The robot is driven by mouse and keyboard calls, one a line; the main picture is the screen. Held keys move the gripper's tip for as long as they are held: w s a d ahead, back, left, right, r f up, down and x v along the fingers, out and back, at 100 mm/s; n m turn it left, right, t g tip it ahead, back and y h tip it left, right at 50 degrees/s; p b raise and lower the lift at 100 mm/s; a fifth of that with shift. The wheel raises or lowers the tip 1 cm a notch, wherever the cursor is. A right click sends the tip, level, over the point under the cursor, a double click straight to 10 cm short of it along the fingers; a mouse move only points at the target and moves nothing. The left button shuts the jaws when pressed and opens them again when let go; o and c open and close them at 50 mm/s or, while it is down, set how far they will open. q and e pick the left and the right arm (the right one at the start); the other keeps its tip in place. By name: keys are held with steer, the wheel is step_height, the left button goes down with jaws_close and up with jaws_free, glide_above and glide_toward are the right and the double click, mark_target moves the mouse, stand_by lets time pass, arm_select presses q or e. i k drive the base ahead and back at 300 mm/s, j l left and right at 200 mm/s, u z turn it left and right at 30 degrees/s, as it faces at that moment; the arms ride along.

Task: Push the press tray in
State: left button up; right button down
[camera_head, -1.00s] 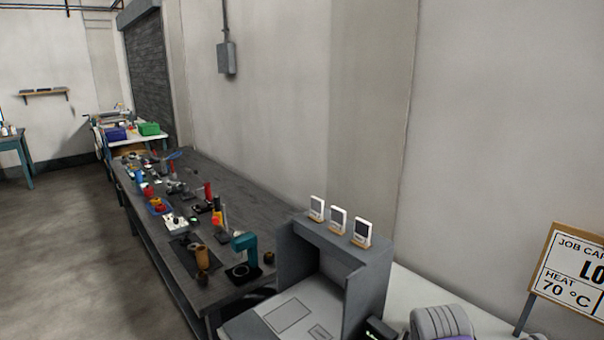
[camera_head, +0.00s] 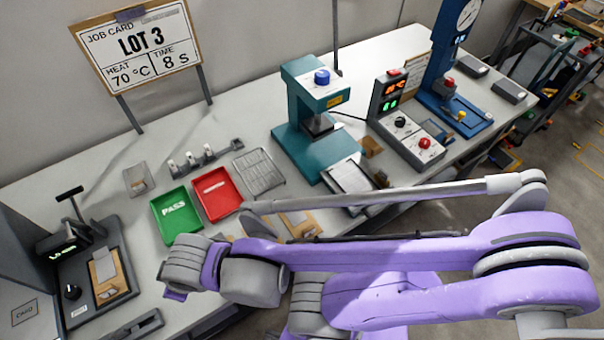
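The teal press (camera_head: 306,110) stands on the bench in the middle of the head view, with a blue knob (camera_head: 322,77) on top and a dark plate under its head. Its press tray (camera_head: 350,176), a pale flat plate in a grey frame, sticks out of the front of the press toward the bench's front edge. My purple and grey arm comes in from the right and crosses in front of the tray, just below it in the picture. No gripper fingertips can be made out, and I see no contact with the tray.
A control box (camera_head: 408,122) with a red button and a blue gauge stand (camera_head: 455,90) are right of the press. A green PASS tray (camera_head: 177,212), a red tray (camera_head: 216,193) and a wire rack (camera_head: 258,172) are left. A job card (camera_head: 137,45) stands behind.

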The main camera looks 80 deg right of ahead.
mark_target(352, 175)
steer(key=k+l+z, duration=0.1)
steer(key=z, duration=3.55)
